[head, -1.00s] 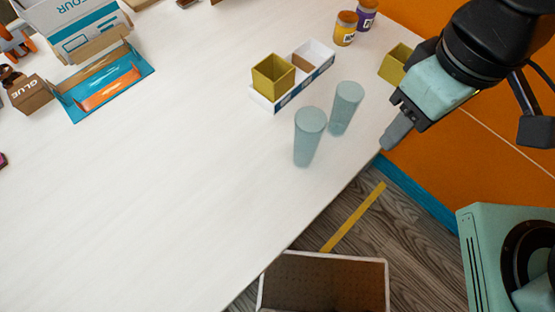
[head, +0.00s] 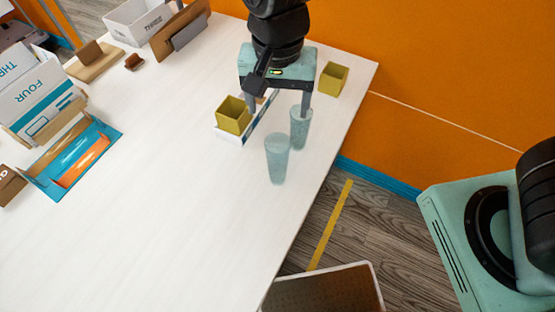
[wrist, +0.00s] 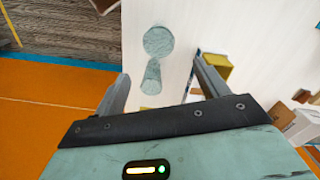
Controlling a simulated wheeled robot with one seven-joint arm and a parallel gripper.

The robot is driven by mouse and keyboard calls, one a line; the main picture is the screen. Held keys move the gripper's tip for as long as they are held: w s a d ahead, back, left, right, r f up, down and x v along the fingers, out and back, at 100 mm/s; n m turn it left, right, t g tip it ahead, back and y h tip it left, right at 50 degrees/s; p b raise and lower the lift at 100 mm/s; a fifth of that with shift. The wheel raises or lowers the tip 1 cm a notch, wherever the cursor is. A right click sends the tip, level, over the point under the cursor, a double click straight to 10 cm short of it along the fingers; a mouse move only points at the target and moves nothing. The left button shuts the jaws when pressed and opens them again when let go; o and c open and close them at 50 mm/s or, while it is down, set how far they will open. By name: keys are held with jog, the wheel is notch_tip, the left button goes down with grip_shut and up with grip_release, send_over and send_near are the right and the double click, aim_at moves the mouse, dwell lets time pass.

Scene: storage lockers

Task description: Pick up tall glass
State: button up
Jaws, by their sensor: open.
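Two tall, bluish, translucent glasses stand upright close together near the table's right edge. The front glass (head: 277,160) is nearer the head camera; the rear glass (head: 300,130) is just behind it to the right. My gripper (head: 279,110) is open, pointing down above the table, its right finger overlapping the rear glass's top in the head view. In the wrist view, my open gripper (wrist: 161,67) has the rear glass (wrist: 151,80) between its fingers in the picture, with the front glass (wrist: 158,42) beyond. Contact cannot be told.
A yellow box (head: 232,116) in a white-and-blue tray (head: 230,138) stands close to my gripper's left finger. Another yellow box (head: 333,78) is behind right. Boxes and a blue organiser (head: 52,188) are at left. The table's front is clear; an open bin (head: 365,275) is below its edge.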

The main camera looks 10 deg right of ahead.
send_near(277, 150)
jog(key=s+f, duration=0.1)
jog(key=f+p, duration=0.1)
jog(key=f, duration=0.1)
jog(key=s+f+p, duration=0.1)
jog(key=f, duration=0.1)
jog(key=shift+s+a+f, duration=0.1)
jog(key=shift+s+f, duration=0.05)
jog(key=shift+f, duration=0.7)
jog(key=c, duration=1.4)
jog(key=shift+c, duration=0.2)
jog(key=shift+r, duration=0.15)
notch_tip(277, 150, up, 10)
jog(key=shift+b, duration=0.45)
